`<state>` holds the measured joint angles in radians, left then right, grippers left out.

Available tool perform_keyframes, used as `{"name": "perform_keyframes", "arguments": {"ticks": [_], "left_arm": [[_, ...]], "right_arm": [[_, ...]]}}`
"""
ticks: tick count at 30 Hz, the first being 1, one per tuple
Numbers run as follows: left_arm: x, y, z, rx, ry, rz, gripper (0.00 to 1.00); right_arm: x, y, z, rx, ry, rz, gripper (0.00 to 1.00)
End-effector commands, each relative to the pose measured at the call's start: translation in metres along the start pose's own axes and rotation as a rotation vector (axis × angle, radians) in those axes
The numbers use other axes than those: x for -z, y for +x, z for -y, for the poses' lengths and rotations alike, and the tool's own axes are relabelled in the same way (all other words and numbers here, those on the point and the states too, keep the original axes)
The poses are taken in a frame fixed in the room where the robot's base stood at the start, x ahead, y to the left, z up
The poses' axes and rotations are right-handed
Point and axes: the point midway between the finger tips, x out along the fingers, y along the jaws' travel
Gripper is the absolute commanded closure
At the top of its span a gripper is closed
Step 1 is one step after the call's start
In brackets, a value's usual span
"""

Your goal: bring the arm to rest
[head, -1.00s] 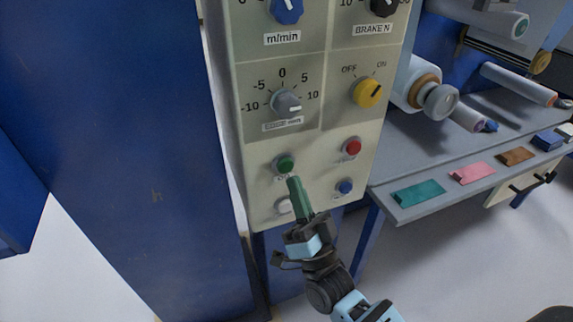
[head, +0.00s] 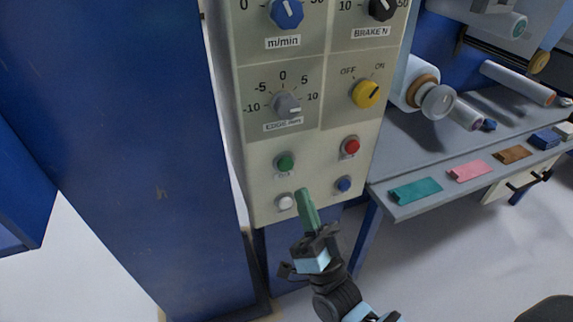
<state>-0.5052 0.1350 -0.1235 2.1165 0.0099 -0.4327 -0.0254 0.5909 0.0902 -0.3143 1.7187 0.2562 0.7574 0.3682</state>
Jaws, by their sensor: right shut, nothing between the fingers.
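My right gripper (head: 303,196) is in the head view, low in front of the control panel. Its green fingers are closed together with nothing between them. The fingertips point up at the panel, between the white button (head: 285,202) and the blue button (head: 343,184); I cannot tell the exact gap to the panel face. My right arm comes up from the bottom of the picture. My left gripper is not in view.
The control panel (head: 258,187) carries a green button (head: 285,162), a red button (head: 350,146) and several knobs, including a yellow one (head: 366,93). A grey table (head: 425,204) with film rolls and coloured pieces stands right. A blue cabinet (head: 130,150) stands left.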

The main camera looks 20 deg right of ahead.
Motion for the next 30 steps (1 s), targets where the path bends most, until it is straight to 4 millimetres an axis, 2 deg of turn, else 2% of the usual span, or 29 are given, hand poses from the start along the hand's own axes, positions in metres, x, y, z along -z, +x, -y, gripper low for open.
{"name": "perform_keyframes", "arguments": {"ticks": [10, 14, 17, 23, 26, 30], "left_arm": [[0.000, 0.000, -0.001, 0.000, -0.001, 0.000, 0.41], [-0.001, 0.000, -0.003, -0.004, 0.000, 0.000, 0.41], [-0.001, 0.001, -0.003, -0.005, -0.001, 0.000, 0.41], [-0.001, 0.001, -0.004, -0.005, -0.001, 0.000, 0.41], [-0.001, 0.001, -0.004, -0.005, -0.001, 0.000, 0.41], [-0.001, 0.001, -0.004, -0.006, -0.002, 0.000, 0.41]], "right_arm": [[-0.001, -0.002, -0.001, -0.004, -0.001, 0.006, 1.00], [-0.014, -0.033, -0.007, -0.063, -0.036, 0.116, 1.00], [-0.029, -0.078, -0.015, -0.141, -0.089, 0.276, 1.00], [-0.047, -0.195, -0.022, -0.297, -0.202, 0.669, 1.00], [-0.045, -0.258, -0.020, -0.362, -0.253, 0.874, 1.00], [-0.029, -0.345, -0.008, -0.433, -0.312, 1.163, 1.00]]}}
